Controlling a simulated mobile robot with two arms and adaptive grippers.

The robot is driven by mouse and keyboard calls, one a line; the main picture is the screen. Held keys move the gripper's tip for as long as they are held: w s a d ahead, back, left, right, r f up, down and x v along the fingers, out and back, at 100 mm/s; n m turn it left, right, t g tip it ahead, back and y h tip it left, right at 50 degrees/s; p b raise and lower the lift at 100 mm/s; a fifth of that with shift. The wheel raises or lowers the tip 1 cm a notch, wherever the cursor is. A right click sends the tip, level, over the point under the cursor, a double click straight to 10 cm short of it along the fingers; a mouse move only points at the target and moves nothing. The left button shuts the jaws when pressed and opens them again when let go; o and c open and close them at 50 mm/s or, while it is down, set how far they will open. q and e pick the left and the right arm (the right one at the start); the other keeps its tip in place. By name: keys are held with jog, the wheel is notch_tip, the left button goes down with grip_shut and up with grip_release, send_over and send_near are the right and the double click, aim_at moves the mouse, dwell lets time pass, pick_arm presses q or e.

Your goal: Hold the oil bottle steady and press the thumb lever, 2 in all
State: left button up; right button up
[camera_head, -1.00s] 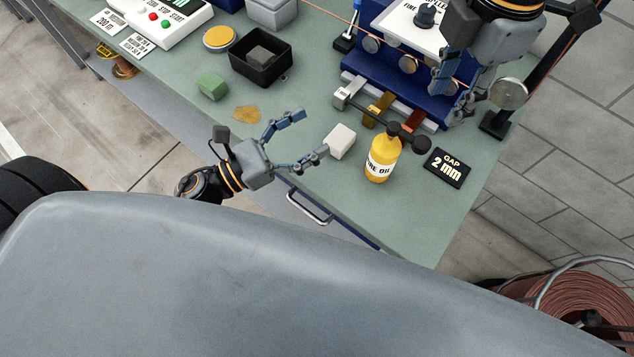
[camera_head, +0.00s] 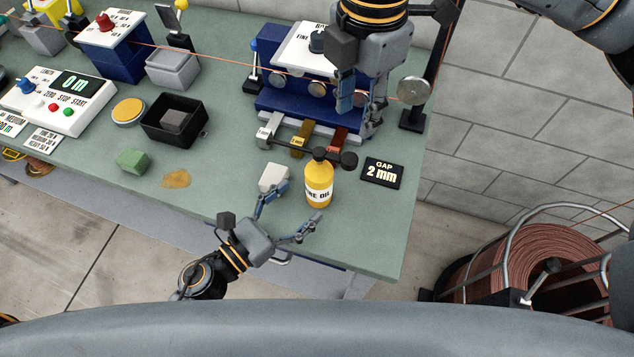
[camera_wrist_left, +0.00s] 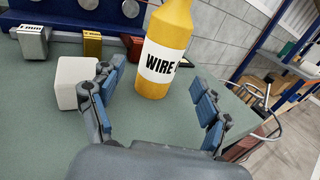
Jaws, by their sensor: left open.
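The yellow oil bottle (camera_head: 319,182) stands upright near the table's front right, with a white label and a black cap. A dark thumb lever with a round black end (camera_head: 349,160) sticks out to the right at its top. My left gripper (camera_head: 300,201) is open in front of the bottle, its fingers spread toward the bottle's lower part. In the left wrist view the bottle (camera_wrist_left: 168,35) stands beyond and between the open fingers, apart from them; its top is cut off. My right gripper (camera_head: 360,112) points down over the blue machine, its fingers apart, with nothing seen between them.
A white block (camera_head: 273,177) sits left of the bottle, close to my left finger. A black "GAP 2 mm" plate (camera_head: 382,172) lies to the right. The blue machine (camera_head: 285,100) with several coloured tabs is behind. The table's front right corner is clear.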

aim_at(309, 193)
pick_arm(q)
jog(key=x, duration=0.6)
jog(key=c, duration=1.4)
jog(key=shift+c, duration=0.2)
pick_arm(e)
grip_shut()
